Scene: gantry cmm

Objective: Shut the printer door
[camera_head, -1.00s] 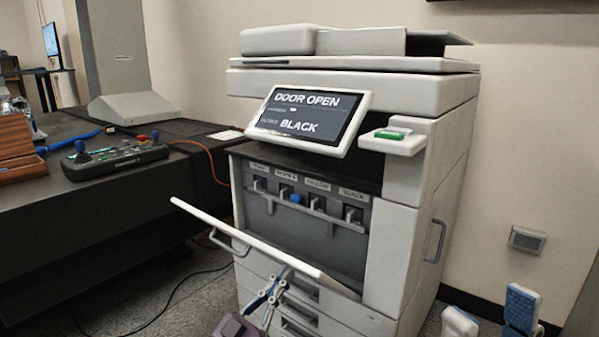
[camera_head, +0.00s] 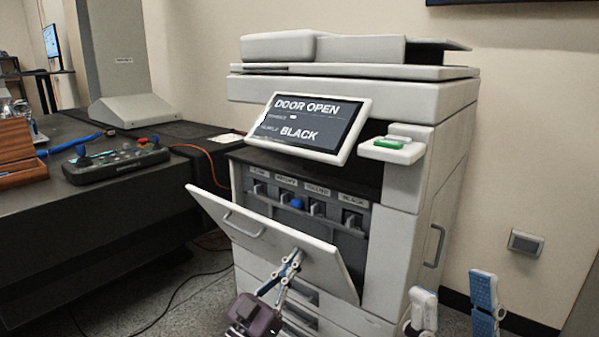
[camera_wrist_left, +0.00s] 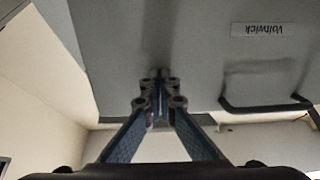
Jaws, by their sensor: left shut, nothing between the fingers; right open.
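The printer (camera_head: 400,190) stands against the wall, and its screen (camera_head: 308,122) reads "DOOR OPEN" and "BLACK". Its grey front door (camera_head: 275,240) is partly open, tilted outward from its bottom edge, with a handle (camera_head: 243,224) on its outer face. Behind it, part of the labelled cartridge bay (camera_head: 310,200) shows. My left gripper (camera_head: 294,258) is shut and empty, with its tips at the door's outer face, right of the handle. In the left wrist view the fingertips (camera_wrist_left: 160,90) meet against or very near the door panel (camera_wrist_left: 190,50). My right gripper (camera_head: 452,305) is open and empty, low at the right.
A dark table (camera_head: 110,205) at the left holds a control box (camera_head: 115,160) with joysticks and a wooden box (camera_head: 18,150). Cables lie on the floor. A wall box (camera_head: 525,243) is at the right.

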